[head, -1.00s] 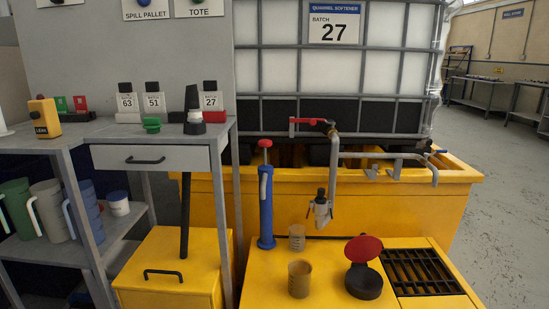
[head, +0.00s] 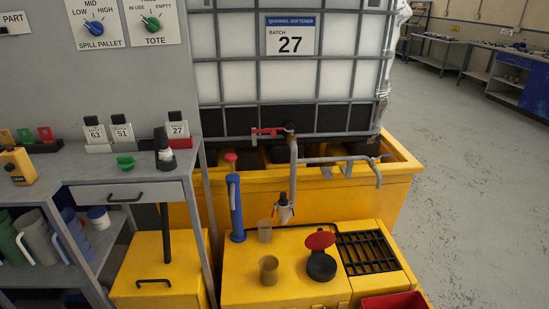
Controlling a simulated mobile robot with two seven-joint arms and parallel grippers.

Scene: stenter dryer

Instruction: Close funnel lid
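The black round funnel (head: 321,266) stands on the yellow cabinet top, left of the black grate. Its red lid (head: 320,240) is open, tilted up above the back of the funnel. Neither of my grippers shows in the head view.
A brown beaker (head: 269,269), a clear beaker (head: 264,231) and a blue hand pump (head: 236,208) stand left of the funnel. The black grate (head: 368,252) is to its right, with a red bin (head: 395,301) at the lower edge. A pipe (head: 293,165) hangs behind. Open floor (head: 470,190) lies at right.

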